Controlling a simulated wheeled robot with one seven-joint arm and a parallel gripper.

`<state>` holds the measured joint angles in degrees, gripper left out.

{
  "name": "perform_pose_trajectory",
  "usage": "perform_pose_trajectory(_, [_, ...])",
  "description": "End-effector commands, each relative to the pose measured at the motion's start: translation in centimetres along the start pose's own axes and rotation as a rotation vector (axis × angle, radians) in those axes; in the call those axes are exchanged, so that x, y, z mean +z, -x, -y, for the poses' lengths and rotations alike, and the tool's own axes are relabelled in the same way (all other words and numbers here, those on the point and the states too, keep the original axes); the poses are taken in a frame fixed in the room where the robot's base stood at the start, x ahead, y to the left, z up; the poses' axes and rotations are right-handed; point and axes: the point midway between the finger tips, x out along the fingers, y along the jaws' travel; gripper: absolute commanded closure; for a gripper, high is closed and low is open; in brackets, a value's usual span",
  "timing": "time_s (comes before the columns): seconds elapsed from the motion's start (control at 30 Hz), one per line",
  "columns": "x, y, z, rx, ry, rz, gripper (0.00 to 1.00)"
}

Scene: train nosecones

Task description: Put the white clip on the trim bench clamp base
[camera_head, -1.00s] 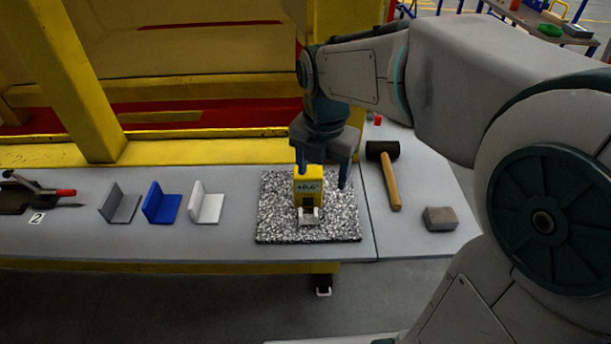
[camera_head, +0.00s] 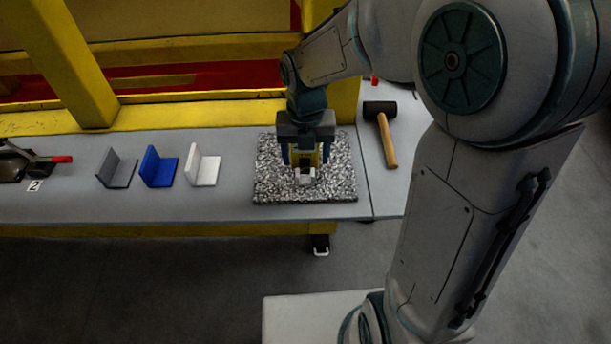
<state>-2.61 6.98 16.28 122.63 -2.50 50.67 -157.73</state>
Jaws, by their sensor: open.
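The white clip (camera_head: 204,168), an L-shaped piece, stands on the bench at the right end of a row of similar clips. A clamp with a red handle (camera_head: 62,159) and a dark base (camera_head: 12,170) sits at the far left edge, partly cut off, with a "2" label before it. My gripper (camera_head: 306,160) is well to the right of the white clip, over a speckled slab. It is open, its fingers down on either side of a yellow device (camera_head: 319,158). The device is mostly hidden by the gripper; I cannot tell whether the fingers touch it.
A blue clip (camera_head: 159,170) and a grey clip (camera_head: 118,170) stand left of the white one. The speckled slab (camera_head: 335,190) lies under the yellow device. A mallet (camera_head: 387,140) lies to its right. A yellow frame (camera_head: 70,65) rises behind the bench (camera_head: 225,200).

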Motion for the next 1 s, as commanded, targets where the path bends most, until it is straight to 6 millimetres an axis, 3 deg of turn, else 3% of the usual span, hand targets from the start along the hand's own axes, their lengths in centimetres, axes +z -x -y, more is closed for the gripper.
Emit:
perform_pose_trajectory(0.3, [-0.1, -4.3, -0.1, -0.001, 0.0, -0.003, 0.35])
perform_pose_trajectory(0.63, [-0.1, -5.1, -0.1, 0.0, 0.0, 0.0, 0.35])
perform_pose_trajectory(0.8, [-0.1, -5.1, -0.1, 0.0, -0.001, 0.0, 0.82])
perform_pose_trajectory(1.0, [-0.1, -5.1, -0.1, 0.0, -0.001, 0.0, 0.86])
